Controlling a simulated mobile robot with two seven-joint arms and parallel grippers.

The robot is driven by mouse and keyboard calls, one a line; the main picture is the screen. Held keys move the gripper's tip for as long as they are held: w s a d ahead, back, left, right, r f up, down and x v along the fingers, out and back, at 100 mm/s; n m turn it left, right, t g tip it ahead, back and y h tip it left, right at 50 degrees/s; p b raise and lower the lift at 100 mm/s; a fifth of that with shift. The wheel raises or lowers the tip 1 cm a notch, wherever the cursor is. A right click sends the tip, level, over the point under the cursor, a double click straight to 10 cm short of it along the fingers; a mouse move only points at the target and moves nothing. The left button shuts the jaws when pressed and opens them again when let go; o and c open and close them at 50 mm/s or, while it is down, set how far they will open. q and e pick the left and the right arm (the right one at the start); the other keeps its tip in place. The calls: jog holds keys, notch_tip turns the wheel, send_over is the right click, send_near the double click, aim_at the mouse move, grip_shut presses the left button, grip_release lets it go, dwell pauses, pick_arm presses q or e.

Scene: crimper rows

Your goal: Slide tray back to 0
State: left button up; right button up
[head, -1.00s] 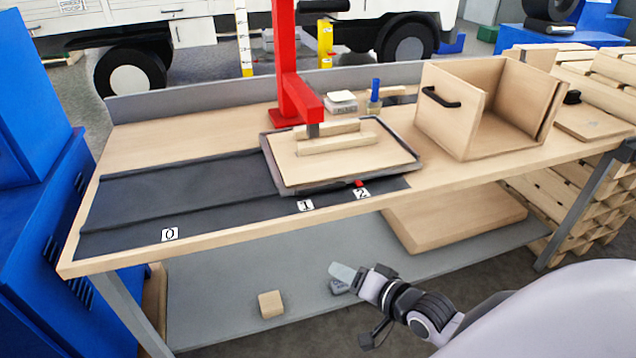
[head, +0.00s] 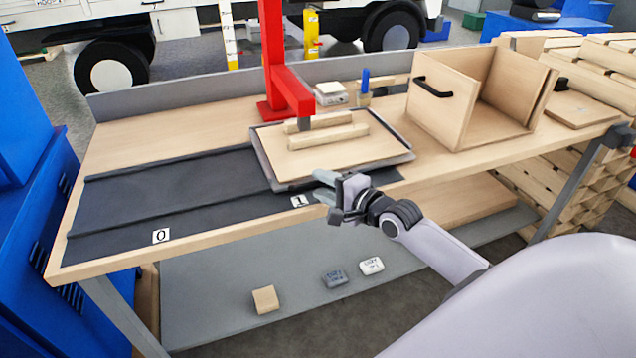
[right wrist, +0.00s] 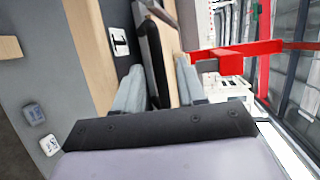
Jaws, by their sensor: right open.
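The tray (head: 290,185), grey-rimmed with a wooden board and light wooden bars on top, sits on the dark track (head: 120,205) at its right end. The 0 label (head: 161,236) is at the track's left end and the 1 label (head: 300,201) is near the tray's front left. The 2 label is hidden behind my right gripper (head: 321,187). That gripper is open at the tray's front edge. In the right wrist view, the tray's dark rim (right wrist: 153,60) shows between the open fingers (right wrist: 158,82); contact cannot be told. My left gripper is out of view.
A red press stand (head: 275,60) rises behind the tray, its arm reaching over the board. An open wooden box (head: 440,110) stands to the right. Small blocks lie on the lower shelf (head: 210,300). The track left of the tray is clear.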

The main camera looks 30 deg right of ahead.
jog(key=shift+x, duration=1.1)
jog(key=shift+c, duration=0.3)
grip_shut()
